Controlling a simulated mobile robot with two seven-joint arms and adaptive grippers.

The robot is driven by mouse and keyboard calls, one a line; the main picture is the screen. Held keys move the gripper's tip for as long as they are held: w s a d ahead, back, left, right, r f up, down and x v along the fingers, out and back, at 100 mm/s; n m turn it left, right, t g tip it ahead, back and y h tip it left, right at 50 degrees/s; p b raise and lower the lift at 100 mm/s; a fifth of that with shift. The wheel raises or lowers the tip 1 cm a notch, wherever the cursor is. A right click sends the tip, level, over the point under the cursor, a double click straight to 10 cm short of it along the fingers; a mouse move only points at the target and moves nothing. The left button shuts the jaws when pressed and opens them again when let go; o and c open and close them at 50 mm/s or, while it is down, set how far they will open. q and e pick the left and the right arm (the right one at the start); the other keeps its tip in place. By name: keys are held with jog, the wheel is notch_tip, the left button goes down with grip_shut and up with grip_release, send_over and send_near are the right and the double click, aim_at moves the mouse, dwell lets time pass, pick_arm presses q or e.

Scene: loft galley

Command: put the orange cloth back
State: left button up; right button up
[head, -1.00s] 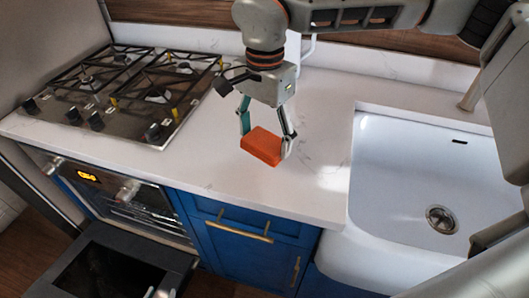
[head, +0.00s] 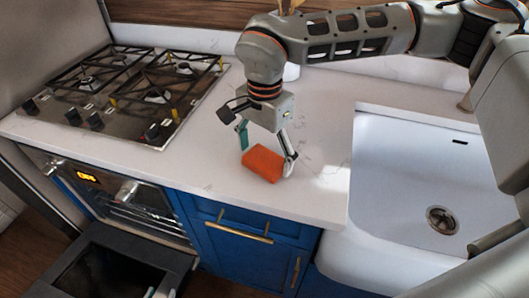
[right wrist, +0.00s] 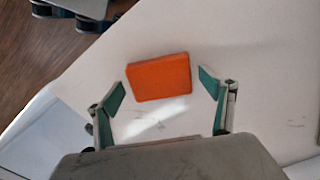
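The orange cloth (head: 263,165) is a thick, block-like rectangle, apparently resting on the white countertop near its front edge, left of the sink. It also shows in the right wrist view (right wrist: 159,77). My right gripper (head: 267,150) points down over it. In the right wrist view its fingers (right wrist: 164,86) are spread, one on each side of the cloth, with a small gap on both sides. Of my left gripper (head: 160,293), only a tip shows at the bottom edge of the head view; its opening is hidden.
A gas hob (head: 130,92) lies to the left and a white sink (head: 400,190) to the right. Below the counter (head: 215,160) are blue cabinets (head: 235,250) and an oven (head: 130,205) with its door (head: 185,262) hanging open. The counter between hob and sink is otherwise mostly clear.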

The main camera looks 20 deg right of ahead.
aim_at(265, 158)
jog(key=shift+r, duration=0.1)
notch_tip(265, 158, up, 12)
jog(key=shift+r, duration=0.15)
dwell(0.6)
dwell(0.4)
